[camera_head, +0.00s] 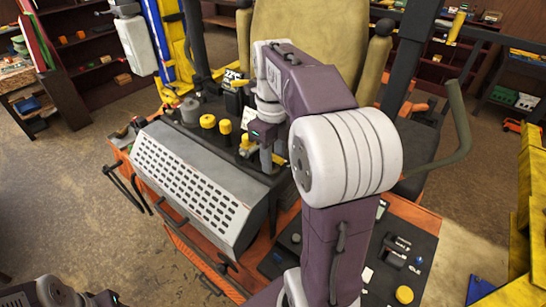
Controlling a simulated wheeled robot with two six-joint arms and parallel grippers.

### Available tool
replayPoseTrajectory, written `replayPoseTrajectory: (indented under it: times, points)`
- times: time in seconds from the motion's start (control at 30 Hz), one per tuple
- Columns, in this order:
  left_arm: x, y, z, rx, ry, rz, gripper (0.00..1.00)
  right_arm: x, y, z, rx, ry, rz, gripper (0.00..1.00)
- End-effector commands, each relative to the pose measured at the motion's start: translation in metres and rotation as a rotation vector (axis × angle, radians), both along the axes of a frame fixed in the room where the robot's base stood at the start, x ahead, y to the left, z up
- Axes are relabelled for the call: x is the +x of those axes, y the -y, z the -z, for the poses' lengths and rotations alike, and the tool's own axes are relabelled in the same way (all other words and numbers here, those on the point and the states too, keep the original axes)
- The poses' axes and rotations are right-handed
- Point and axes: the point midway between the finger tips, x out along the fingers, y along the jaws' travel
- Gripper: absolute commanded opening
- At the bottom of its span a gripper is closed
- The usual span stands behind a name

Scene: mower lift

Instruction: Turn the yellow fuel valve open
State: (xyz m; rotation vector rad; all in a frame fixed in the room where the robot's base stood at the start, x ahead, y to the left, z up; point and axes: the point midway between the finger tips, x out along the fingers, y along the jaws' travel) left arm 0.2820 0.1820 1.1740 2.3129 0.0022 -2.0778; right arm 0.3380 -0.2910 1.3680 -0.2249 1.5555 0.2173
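My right arm comes in from the bottom and bends over the mower's engine deck. My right gripper (260,153) points down there, beside a small yellow part (245,142) that looks like the yellow fuel valve. The fingers are small and dark, and I cannot tell whether they touch it or are open or shut. Two round yellow knobs, a left one (207,121) and a right one (225,127), stand just left of it on the dark deck. Part of my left arm shows at the bottom left edge; its gripper fingers do not show.
A grey perforated cover (190,185) is in front of the deck. A tan seat (310,38) stands behind it, with a dark upright bar at each side. A black side panel (405,262) with a yellow knob is at lower right. Open floor lies left.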

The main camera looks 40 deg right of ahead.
Motion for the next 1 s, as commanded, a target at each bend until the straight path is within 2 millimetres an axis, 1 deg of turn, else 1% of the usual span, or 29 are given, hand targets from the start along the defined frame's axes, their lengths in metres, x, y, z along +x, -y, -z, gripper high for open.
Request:
replayPoseTrajectory:
  times: [0.03,0.13,0.77,1.0]
  points:
    - [0.0000,0.0000,0.0000,0.000,0.000,0.000,0.55,0.0000,0.0001,0.0000,0.000,0.000,0.000,0.28]
    - [0.0000,0.0000,0.0000,0.000,0.000,0.000,0.55,0.0001,-0.0001,0.0000,0.001,0.000,0.000,0.00]
    - [0.0001,0.0000,0.0005,0.000,0.000,0.000,0.55,0.0000,-0.0008,0.0018,0.004,-0.003,-0.003,0.00]
    - [0.0001,0.0000,-0.0028,0.000,0.000,0.000,0.55,-0.0002,-0.0011,0.0011,0.005,-0.005,-0.065,0.00]
